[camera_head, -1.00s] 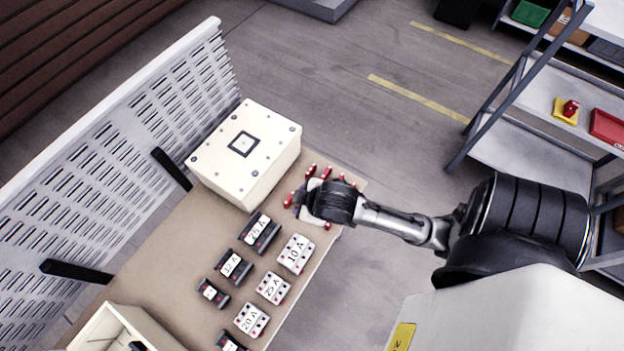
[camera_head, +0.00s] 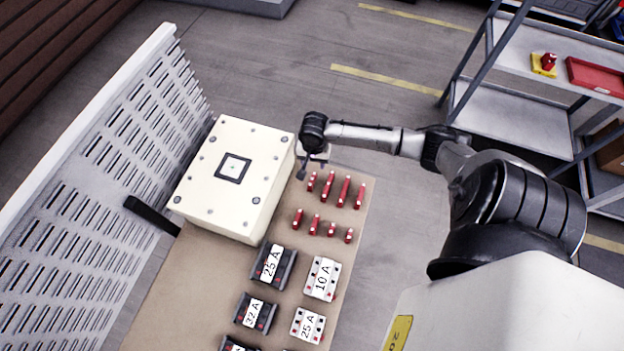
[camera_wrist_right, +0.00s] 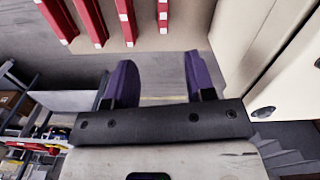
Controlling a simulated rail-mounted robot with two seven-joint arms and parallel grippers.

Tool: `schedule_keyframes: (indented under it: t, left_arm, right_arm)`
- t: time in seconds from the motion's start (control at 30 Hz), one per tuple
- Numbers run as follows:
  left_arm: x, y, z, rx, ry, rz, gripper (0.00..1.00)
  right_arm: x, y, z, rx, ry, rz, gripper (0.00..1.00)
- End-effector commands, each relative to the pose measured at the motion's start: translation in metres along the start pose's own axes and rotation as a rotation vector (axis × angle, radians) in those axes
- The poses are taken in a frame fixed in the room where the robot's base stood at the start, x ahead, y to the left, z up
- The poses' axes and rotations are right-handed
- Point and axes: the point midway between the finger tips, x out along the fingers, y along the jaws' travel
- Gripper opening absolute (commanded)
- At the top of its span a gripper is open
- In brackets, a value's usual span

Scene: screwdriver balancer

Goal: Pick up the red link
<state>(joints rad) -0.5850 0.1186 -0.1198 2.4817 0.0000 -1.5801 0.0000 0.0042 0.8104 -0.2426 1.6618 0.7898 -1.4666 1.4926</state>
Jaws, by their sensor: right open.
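Several red links with pale ends stand or lie in two rows on the brown table. The far row holds longer links, such as the red link (camera_head: 344,190); the near row holds shorter ones, such as the short red link (camera_head: 314,224). My right gripper (camera_head: 312,168) is just beyond the far row, beside the cream box. In the right wrist view its two purple fingers (camera_wrist_right: 160,80) are apart with nothing between them. Red links (camera_wrist_right: 127,20) show beyond the fingertips there, not touching them. My left gripper is not in view.
The cream box (camera_head: 255,190) stands close left of the links. Labelled breaker blocks, such as the 10 A block (camera_head: 322,278), sit on the table (camera_head: 190,290) nearer me. A perforated white panel (camera_head: 105,150) borders the left. A shelf rack (camera_head: 510,115) stands far right.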

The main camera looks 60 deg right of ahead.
Motion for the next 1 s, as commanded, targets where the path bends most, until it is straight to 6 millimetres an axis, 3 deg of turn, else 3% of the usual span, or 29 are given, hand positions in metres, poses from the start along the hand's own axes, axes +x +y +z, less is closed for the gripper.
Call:
schedule_keyframes:
  t: [0.23,0.6,1.0]
  left_arm:
    - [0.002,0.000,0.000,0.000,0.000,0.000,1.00]
    - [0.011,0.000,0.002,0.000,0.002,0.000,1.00]
    - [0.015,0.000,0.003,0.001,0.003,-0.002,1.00]
  right_arm:
    - [0.007,-0.001,0.000,0.151,0.000,-0.002,0.50]
    - [0.067,-0.001,0.000,0.160,0.002,-0.002,0.50]
    - [0.093,-0.002,0.001,0.157,0.002,-0.002,0.50]
